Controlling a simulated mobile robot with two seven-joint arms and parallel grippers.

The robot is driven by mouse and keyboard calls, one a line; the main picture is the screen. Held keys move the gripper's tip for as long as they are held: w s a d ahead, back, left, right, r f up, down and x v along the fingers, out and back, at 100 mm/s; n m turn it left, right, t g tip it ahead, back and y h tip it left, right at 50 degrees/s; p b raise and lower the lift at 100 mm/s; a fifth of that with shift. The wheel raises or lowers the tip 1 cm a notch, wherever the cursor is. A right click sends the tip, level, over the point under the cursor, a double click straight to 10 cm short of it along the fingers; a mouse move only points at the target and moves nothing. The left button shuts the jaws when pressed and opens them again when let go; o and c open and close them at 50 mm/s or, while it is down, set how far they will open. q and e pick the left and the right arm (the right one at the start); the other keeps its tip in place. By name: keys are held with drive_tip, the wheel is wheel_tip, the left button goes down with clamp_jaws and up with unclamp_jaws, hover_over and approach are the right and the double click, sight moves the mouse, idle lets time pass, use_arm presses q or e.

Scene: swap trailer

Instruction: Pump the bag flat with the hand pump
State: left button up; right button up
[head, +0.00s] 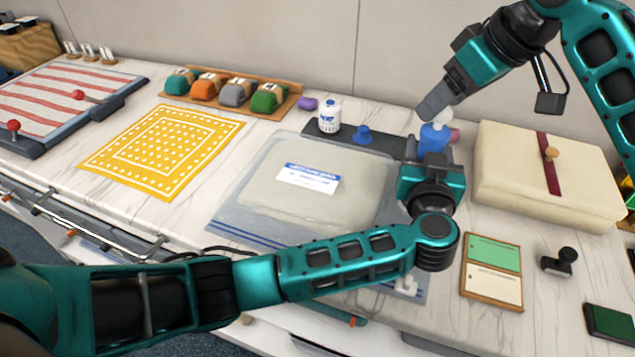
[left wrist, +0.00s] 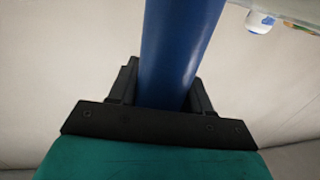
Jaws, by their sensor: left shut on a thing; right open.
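The storage bag (head: 255,212) lies on the counter, clear with a blue-edged strip, around a puffy beige filling with a white label. The blue hand pump (head: 434,138) stands just right of the bag. My left gripper (head: 428,160) is shut on it, its fingers largely hidden behind my wrist. In the left wrist view the pump's blue barrel (left wrist: 178,50) runs between the fingers. My right gripper (head: 433,108) is open near the pump's pale top; I cannot tell whether they touch. My left forearm hides the bag's near right part.
A dark mat (head: 345,142) behind the bag carries a white-and-blue container (head: 328,117) and a small blue knobbed piece (head: 363,135). A beige folded bundle (head: 545,175) with a red strap is right. A green-and-cream board (head: 491,270) lies in front of it.

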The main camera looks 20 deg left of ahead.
drive_tip(key=shift+r, duration=2.8)
drive_tip(key=v, duration=1.2)
use_arm(q)
drive_tip(key=o, duration=1.3)
